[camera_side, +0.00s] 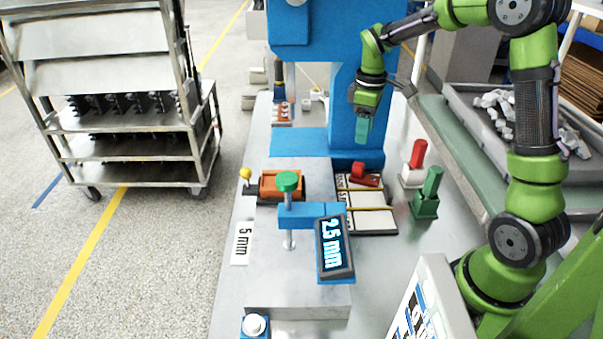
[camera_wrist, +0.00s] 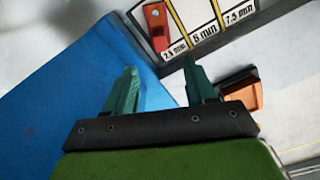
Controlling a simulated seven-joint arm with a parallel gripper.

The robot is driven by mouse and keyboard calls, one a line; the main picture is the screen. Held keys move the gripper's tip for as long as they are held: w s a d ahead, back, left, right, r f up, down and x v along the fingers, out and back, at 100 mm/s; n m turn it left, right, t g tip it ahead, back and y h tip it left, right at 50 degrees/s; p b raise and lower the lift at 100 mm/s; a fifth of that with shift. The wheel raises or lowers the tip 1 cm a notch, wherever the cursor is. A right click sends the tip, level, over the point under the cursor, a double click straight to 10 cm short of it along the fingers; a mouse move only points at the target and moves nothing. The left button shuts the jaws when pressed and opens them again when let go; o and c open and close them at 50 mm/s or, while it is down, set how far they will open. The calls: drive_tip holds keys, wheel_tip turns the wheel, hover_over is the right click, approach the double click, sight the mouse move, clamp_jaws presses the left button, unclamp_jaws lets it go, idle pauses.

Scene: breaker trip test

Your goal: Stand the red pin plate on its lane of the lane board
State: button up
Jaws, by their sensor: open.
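In the wrist view the lane board (camera_wrist: 208,30) shows lanes marked 2.5 mm, 7.5 mm and a less clear one between. A red piece, apparently the red pin plate (camera_side: 366,180), rests on the far lane; in the wrist view the red pin plate (camera_wrist: 155,27) has a small round spot and lies at the 2.5 mm lane. My gripper (camera_side: 362,132) is open and empty above and beyond the board, its teal fingers (camera_wrist: 157,82) apart.
A red block on a white base (camera_side: 414,165) and a green block on a green base (camera_side: 427,195) stand right of the board. An orange block (camera_side: 281,186) lies left of it.

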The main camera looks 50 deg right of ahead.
drive_tip(key=s+a+r+m+t+y, duration=0.1)
drive_tip(key=s+a+r+m+t, duration=0.2)
drive_tip(key=s+a, duration=0.4)
drive_tip(key=s+a+r+m+t+y, duration=0.1)
drive_tip(key=s+a+r+m+t, duration=0.3)
drive_tip(key=s+a+r, duration=0.3)
drive_tip(key=s+a+m, duration=0.1)
drive_tip(key=a, duration=0.2)
drive_tip(key=shift+s, duration=0.15)
drive_tip(key=shift+r, duration=0.1)
idle(0.4)
